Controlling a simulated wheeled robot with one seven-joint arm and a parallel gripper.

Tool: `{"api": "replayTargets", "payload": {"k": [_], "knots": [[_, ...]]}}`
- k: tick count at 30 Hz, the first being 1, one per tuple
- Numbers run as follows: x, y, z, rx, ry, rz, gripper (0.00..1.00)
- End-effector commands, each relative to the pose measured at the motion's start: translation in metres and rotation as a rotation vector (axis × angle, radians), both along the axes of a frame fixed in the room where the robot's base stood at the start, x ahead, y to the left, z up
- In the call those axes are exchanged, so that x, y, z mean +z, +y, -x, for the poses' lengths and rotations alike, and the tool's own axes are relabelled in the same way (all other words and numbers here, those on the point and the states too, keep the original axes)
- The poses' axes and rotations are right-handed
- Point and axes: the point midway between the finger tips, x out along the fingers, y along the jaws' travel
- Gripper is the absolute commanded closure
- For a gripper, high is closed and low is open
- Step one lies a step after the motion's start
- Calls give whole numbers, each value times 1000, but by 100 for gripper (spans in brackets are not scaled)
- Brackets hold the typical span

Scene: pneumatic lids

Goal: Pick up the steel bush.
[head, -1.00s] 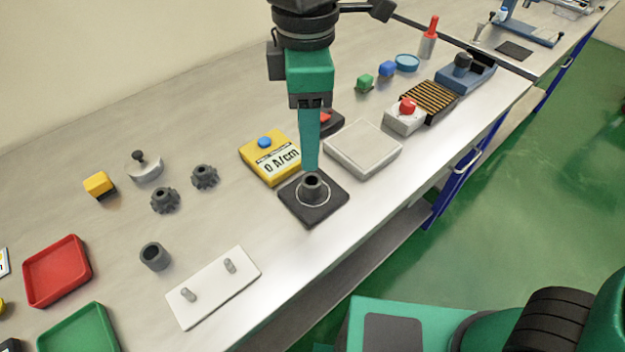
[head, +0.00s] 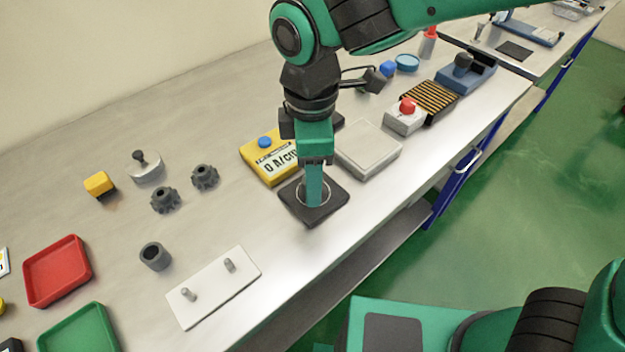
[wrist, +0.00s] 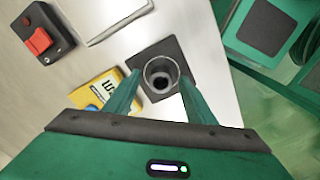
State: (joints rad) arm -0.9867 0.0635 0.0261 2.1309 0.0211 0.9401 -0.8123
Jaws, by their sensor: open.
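A dark hollow bush (wrist: 161,84) stands upright inside a pale ring on a square black plate (head: 333,208). It shows between the fingers in the wrist view, but my gripper hides it in the head view. My gripper (head: 314,202) points down over the plate, its fingers open on either side of the bush. I cannot tell whether they touch it. A second hollow grey cylinder (head: 155,256) stands on the bench at left, away from my gripper.
A yellow meter (head: 258,160) and a flat grey box (head: 368,148) stand close behind the plate. A white plate with two pegs (head: 213,287) lies at front left. Two dark gears (head: 204,177) and a red tray (head: 57,270) are further left. The bench's front edge is near.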

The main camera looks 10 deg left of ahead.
Motion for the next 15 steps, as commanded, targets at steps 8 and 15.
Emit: {"api": "replayTargets", "payload": {"k": [8,15], "knots": [[0,0,0,0,0,0,93],[1,0,0,-1,0,0,100]]}}
